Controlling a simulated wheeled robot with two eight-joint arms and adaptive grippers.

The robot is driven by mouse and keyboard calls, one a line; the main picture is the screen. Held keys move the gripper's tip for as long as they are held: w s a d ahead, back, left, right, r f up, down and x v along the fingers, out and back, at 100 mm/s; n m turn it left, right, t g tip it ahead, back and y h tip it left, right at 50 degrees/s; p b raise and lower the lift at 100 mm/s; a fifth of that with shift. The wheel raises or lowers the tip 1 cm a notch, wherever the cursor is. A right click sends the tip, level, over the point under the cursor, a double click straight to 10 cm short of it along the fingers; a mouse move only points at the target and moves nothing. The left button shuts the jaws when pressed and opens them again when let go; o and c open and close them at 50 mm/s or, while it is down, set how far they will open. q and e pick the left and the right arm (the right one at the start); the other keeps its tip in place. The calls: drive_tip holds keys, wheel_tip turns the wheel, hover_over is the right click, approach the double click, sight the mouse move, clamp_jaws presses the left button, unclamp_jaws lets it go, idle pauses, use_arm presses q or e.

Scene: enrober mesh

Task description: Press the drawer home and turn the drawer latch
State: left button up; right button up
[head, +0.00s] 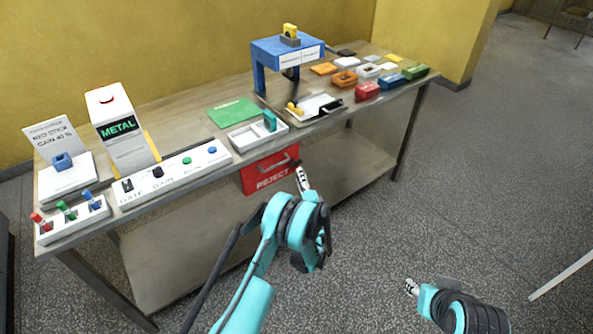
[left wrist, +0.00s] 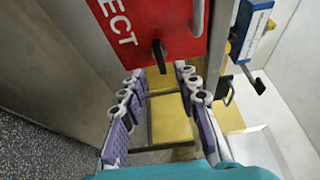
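The red drawer (head: 270,174), marked REJECT, hangs under the front edge of the bench and has a grey bar handle (head: 277,165). Whether it stands slightly out is hard to tell. In the left wrist view the drawer front (left wrist: 155,22) fills the top, with a small dark lever (left wrist: 158,56) at its edge, probably the latch. My left gripper (head: 302,180) is just in front of the drawer's right side. In the left wrist view its fingers (left wrist: 157,80) are apart with nothing between them. My right gripper (head: 411,287) is low over the floor, far from the drawer; its opening is unclear.
The bench top (head: 185,135) carries a METAL box (head: 122,130), a control panel (head: 175,172), a white tray (head: 245,135), a blue arch (head: 286,50) and several coloured blocks. A lower shelf (head: 200,240) lies behind my left arm. Floor to the right is mostly open.

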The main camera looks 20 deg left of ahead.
sight(296, 165)
use_arm(q)
drive_tip(key=b+x, duration=0.1)
drive_tip(key=x, duration=0.5)
drive_tip(key=shift+w+a+b, duration=0.2)
drive_tip(key=shift+b, duration=0.15)
clamp_jaws()
